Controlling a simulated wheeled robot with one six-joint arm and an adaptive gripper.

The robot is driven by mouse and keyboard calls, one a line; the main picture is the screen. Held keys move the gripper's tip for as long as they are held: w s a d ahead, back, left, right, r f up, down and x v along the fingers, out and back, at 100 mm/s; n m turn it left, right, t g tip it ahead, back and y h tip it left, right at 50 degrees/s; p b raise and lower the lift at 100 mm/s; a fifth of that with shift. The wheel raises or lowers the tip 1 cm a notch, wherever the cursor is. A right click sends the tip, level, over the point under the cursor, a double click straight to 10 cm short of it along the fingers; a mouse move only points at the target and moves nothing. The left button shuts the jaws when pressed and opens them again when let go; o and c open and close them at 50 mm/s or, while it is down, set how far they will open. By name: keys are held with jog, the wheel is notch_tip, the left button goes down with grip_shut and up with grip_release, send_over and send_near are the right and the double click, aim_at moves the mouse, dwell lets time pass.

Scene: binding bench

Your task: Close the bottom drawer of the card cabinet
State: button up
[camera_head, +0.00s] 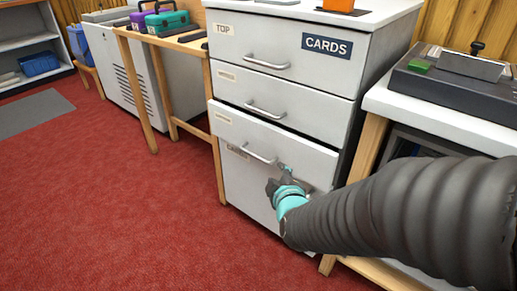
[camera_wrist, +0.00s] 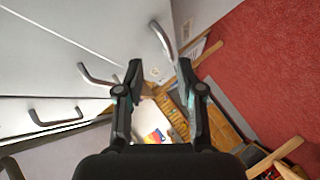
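The white card cabinet (camera_head: 318,97) stands in the middle of the head view, with three handled drawers one above another. Several bar handles show there, one (camera_wrist: 162,41) just beyond the fingertips.
A wooden-legged bench (camera_head: 380,100) with a dark machine (camera_head: 455,85) stands close on the right. A wooden table (camera_head: 180,42) with toolboxes (camera_head: 168,22) stands left of the cabinet. The red carpet (camera_head: 130,210) in front is clear.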

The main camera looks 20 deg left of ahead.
aim_at(252, 155)
jog(key=s+a+f+n+t+y, duration=0.1)
jog(key=a+f+n+t, duration=0.1)
jog(key=a+n, duration=0.25)
jog(key=x, duration=1.3)
jog(key=shift+w+a, duration=0.15)
jog(key=shift+a, duration=0.3)
grip_shut()
